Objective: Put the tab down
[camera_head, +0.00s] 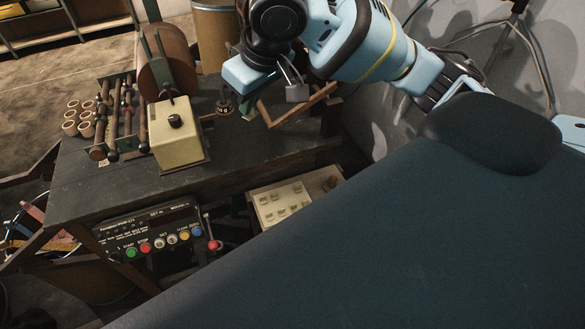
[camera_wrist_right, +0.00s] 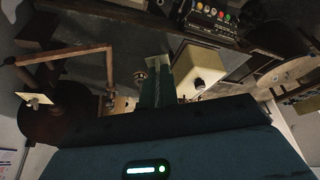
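My right gripper (camera_head: 291,76) hangs at the top centre of the head view, above the right part of the dark workbench (camera_head: 85,185). Its fingers look closed together, also in the right wrist view (camera_wrist_right: 157,80). A small pale grey tab (camera_head: 297,92) sits at the fingertips, apparently pinched between them. In the right wrist view the tab (camera_wrist_right: 159,64) shows as a pale patch at the finger ends. Whether it touches anything below I cannot tell. My left gripper is out of view.
A cream box with a black knob (camera_head: 178,148) stands on the bench beside a rack of rollers (camera_head: 122,115). A wooden arm (camera_head: 300,107) lies behind the tab. A small round post (camera_head: 225,107) stands left of it. A button panel (camera_head: 150,235) is at the front.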

